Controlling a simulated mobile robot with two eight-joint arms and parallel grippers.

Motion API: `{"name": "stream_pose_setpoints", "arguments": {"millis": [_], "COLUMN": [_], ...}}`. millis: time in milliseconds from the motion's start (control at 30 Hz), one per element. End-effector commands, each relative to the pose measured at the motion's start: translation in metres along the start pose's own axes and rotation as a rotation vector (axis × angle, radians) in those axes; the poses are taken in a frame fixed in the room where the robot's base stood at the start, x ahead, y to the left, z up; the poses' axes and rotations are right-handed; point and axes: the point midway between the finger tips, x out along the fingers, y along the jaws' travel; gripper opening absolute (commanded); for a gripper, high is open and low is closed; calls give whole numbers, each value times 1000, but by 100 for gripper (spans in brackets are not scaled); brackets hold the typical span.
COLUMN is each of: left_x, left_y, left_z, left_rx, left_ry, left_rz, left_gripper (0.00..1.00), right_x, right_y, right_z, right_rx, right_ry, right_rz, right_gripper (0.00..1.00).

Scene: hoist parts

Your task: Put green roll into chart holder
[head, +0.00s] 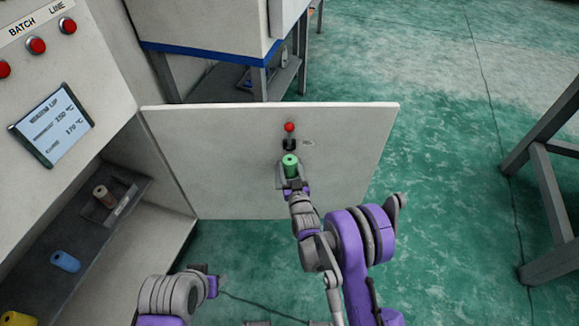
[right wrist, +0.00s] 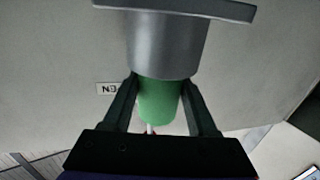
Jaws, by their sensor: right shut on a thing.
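The green roll (head: 290,165) stands upright in front of the white door panel (head: 230,150). My right gripper (head: 291,181) is shut on it; in the right wrist view its fingers sit on either side of the roll (right wrist: 160,103). That view looks upside down. There a grey metal cup (right wrist: 165,45) on a flat plate, seemingly the chart holder, covers the roll's lower end. The roll seems to enter the cup, but its depth is hidden. My left gripper (head: 208,280) is low in the head view, apart from the roll; its fingers are unclear.
A red-knobbed lever (head: 289,127) stands just above the roll on the panel. At left, a shelf holds a brown roll (head: 105,196), a blue roll (head: 65,261) and a yellow roll (head: 18,319). A grey frame (head: 550,180) stands at right.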

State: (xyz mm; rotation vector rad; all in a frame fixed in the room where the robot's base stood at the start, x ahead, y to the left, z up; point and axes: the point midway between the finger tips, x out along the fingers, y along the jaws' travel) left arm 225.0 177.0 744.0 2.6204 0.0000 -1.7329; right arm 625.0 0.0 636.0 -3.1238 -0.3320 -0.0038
Motion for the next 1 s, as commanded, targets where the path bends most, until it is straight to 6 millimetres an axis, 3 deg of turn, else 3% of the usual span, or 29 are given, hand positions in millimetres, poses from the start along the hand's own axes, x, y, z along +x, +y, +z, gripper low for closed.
{"name": "stream_pose_setpoints", "arguments": {"millis": [400, 433, 600, 1000], "left_x": [10, 10, 10, 0], "left_y": [0, 0, 0, 0], "left_z": [4, 3, 3, 0], "left_rx": [0, 0, 0, 0], "left_ry": [-4, -4, -4, 0], "left_rz": [0, 0, 0, 0], "left_gripper": [50, 50, 50, 50], "right_x": [0, 0, 0, 0], "right_y": [0, 0, 0, 0], "right_z": [9, 9, 8, -1], "right_rx": [0, 0, 0, 0], "right_ry": [1, 0, 0, 1], "right_rz": [0, 0, 0, 0], "right_gripper": [0, 62, 88, 88]}}
